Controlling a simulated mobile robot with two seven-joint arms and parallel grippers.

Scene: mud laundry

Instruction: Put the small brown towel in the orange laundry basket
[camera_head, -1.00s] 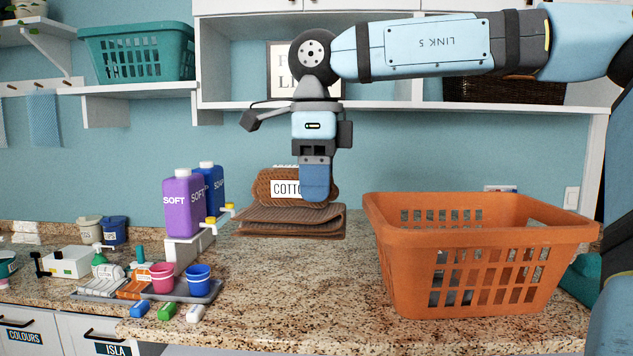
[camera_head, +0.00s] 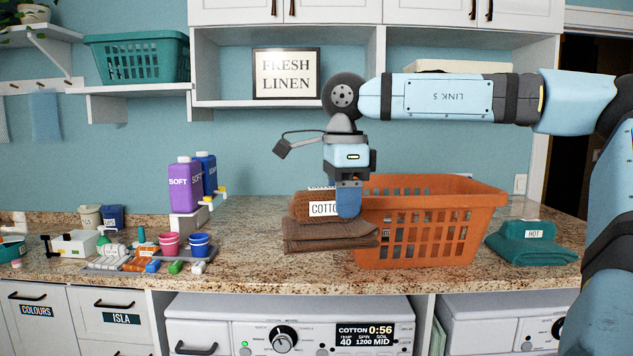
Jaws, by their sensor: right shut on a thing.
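The small brown towel (camera_head: 330,238) is folded in layers and has a white label reading "COTTO", partly hidden by a finger. My right gripper (camera_head: 348,200) points down and is shut on its upper part. The towel is at the left side of the orange laundry basket (camera_head: 430,225), and its right end overlaps the basket's left edge in the picture. I cannot tell whether the towel touches the counter. The basket stands upright on the counter, with its rim partly behind the gripper. My left gripper is not in view.
A folded teal towel (camera_head: 530,243) labelled "HOT" lies right of the basket. Purple (camera_head: 185,185) and blue bottles stand left on a riser, with cups (camera_head: 200,245) and small items before them. The speckled counter (camera_head: 250,265) is clear between these and the brown towel.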

